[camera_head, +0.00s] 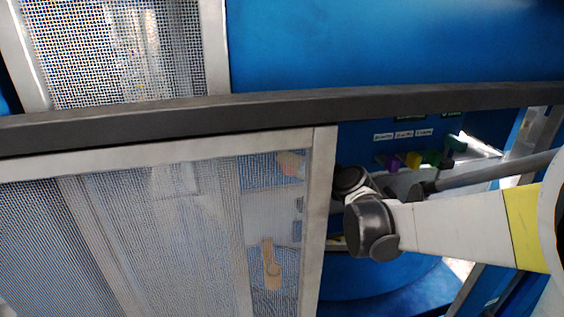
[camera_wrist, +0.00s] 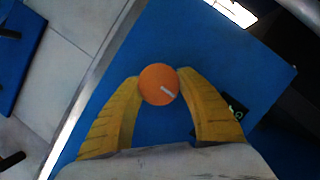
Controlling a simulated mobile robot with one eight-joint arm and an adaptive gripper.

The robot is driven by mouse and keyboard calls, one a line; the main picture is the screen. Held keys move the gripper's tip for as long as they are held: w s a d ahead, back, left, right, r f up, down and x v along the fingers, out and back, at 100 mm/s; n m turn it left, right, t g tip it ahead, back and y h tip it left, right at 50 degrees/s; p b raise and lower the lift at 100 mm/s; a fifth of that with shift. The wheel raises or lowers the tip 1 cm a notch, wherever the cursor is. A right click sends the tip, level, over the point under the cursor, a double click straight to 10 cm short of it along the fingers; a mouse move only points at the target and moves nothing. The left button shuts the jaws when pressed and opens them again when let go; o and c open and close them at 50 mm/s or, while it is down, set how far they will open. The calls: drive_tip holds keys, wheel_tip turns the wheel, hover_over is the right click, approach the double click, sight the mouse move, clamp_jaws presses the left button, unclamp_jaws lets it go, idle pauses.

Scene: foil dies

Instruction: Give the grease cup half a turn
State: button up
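The grease cup (camera_wrist: 158,84) shows in the wrist view as a round orange cap with a short white mark pointing to the lower right of its face. My gripper (camera_wrist: 159,77) has two yellow ribbed fingers, one on each side of the cap. Their tips meet its left and right edges, and it looks held between them. In the head view the fingers and the cup cannot be made out; my dark wrist joints show beside the mesh panel's frame.
A framed mesh panel (camera_head: 165,230) fills the head view's lower left, with a dark rail (camera_head: 280,108) above it. Small coloured blocks (camera_head: 413,160) sit on a ledge behind my arm. In the wrist view, a blue surface (camera_wrist: 215,50) lies behind the cup and a pale tiled floor is at left.

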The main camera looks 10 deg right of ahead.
drive_tip(key=shift+m+b, duration=0.3)
drive_tip(key=shift+b, duration=0.2)
drive_tip(key=m+b, duration=0.1)
drive_tip(key=b, duration=0.1)
drive_tip(key=m+t+y+b, duration=0.1)
drive_tip(key=m, duration=0.1)
drive_tip(key=shift+d+f+y+b, duration=0.1)
drive_tip(key=shift+f+y+b, duration=0.15)
drive_tip(key=shift+y+b, duration=0.1)
drive_tip(key=m+t+b, duration=0.1)
drive_tip(key=m+b, duration=0.1)
drive_tip(key=m+y+b, duration=0.1)
drive_tip(key=m+b, duration=0.2)
drive_tip(key=shift+f+m+t, duration=0.1)
drive_tip(key=shift+m+t, duration=0.2)
drive_tip(key=shift+t, duration=0.1)
drive_tip(key=m+t+b, duration=0.2)
drive_tip(key=m+b, duration=0.2)
drive_tip(key=m, duration=0.1)
drive_tip(key=shift+m, duration=0.4)
drive_tip(key=m+t+h+b, duration=0.1)
drive_tip(key=m, duration=0.2)
drive_tip(key=m+t+h+b, duration=0.1)
drive_tip(key=m, duration=0.2)
drive_tip(key=shift+m+h+b, duration=0.25)
drive_tip(key=shift+m+b, duration=0.1)
drive_tip(key=shift+m, duration=0.15)
drive_tip(key=o, duration=1.2)
